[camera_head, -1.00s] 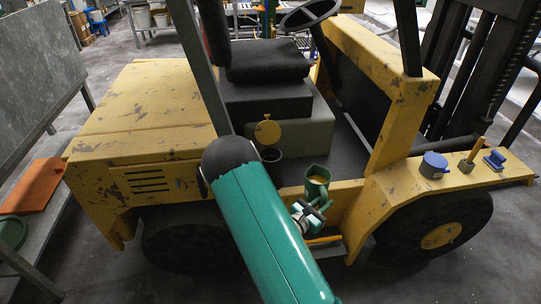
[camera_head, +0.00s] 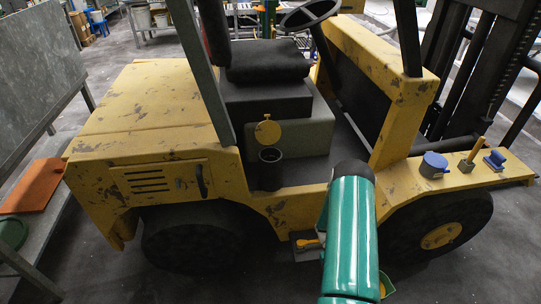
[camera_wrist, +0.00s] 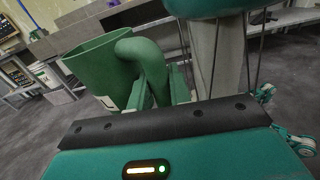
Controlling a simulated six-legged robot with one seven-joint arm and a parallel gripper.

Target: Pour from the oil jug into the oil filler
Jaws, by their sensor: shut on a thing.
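The oil jug (camera_wrist: 103,70) is green with a wide open mouth and a thick curved handle, and fills the left of the wrist view. My gripper (camera_wrist: 160,90) is shut on the handle. In the head view my green arm hides the gripper and most of the jug; a small green and yellow piece, seemingly the jug's edge (camera_head: 387,286), shows at the arm's lower right. The oil filler (camera_head: 270,156) is a dark round opening on the yellow forklift, with its round yellow cap (camera_head: 267,132) standing up behind it. The jug is well apart from the filler.
The forklift's seat (camera_head: 266,62) and steering wheel (camera_head: 308,14) are behind the filler, and a slanted grey post (camera_head: 203,75) stands left of it. A blue lidded pot (camera_head: 433,164), a brush (camera_head: 474,156) and a blue-handled item (camera_head: 495,160) sit on the right fender.

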